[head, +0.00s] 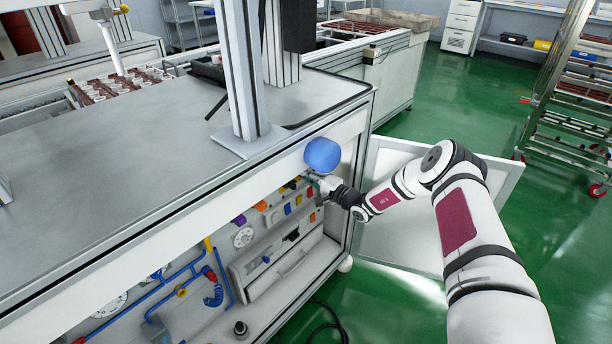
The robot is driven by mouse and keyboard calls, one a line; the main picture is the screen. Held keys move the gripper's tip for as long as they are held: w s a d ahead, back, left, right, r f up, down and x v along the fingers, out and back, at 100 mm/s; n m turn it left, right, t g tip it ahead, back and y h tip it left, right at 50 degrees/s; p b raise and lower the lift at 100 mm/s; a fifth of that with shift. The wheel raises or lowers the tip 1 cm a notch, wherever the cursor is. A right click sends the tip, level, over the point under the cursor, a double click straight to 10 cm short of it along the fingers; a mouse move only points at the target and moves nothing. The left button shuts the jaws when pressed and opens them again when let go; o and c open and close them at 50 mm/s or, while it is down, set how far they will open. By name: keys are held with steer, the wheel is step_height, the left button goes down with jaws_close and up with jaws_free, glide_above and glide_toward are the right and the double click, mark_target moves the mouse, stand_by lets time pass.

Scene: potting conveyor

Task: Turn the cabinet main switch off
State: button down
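The open cabinet under the bench shows a back panel (262,225) with a row of small coloured parts: purple, orange, red, blue and yellow. A round white dial (243,236) sits below the purple part. I cannot tell which part is the main switch; it may be hidden by my gripper. My gripper (314,184) is at the upper right end of the coloured row, just under the bench's front rail. It is small and partly hidden, so its fingers and any contact are unclear.
A rounded blue thing (322,155) is right above my gripper, against the rail. The white cabinet door (400,230) stands open behind my arm. A dark cable (325,325) lies on the green floor.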

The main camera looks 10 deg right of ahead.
steer(key=shift+a, duration=0.1)
steer(key=c, duration=1.6)
jaws_free()
steer(key=v, duration=1.2)
